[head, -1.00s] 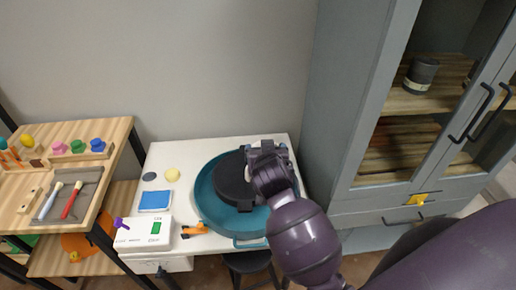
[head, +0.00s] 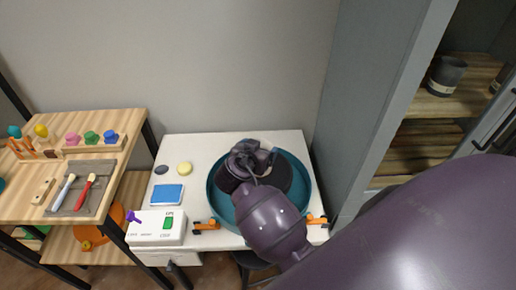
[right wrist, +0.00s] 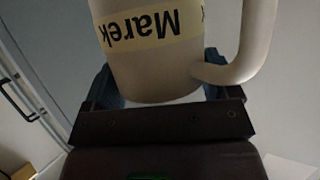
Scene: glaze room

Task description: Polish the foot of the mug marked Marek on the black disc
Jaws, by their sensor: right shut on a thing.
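The mug marked Marek (right wrist: 150,65) fills the upper middle of the right wrist view. It is cream, with a pale yellow label whose lettering reads upside down there, and its handle (right wrist: 255,40) is at the right. My right gripper (head: 246,160) is shut on it. In the head view the gripper is over the left and back part of the black disc (head: 284,180), which sits in a teal basin (head: 303,198). The gripper and wrist hide most of the mug there. I cannot tell whether its foot touches the disc. My left gripper is not in view.
The white table (head: 205,150) holds a blue sponge (head: 167,194), a yellow round piece (head: 184,169), a dark round piece (head: 161,169) and a white control box (head: 157,228). Orange clamps (head: 207,226) flank the basin. A grey cabinet (head: 370,90) stands close at the right, a wooden shelf (head: 110,150) at the left.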

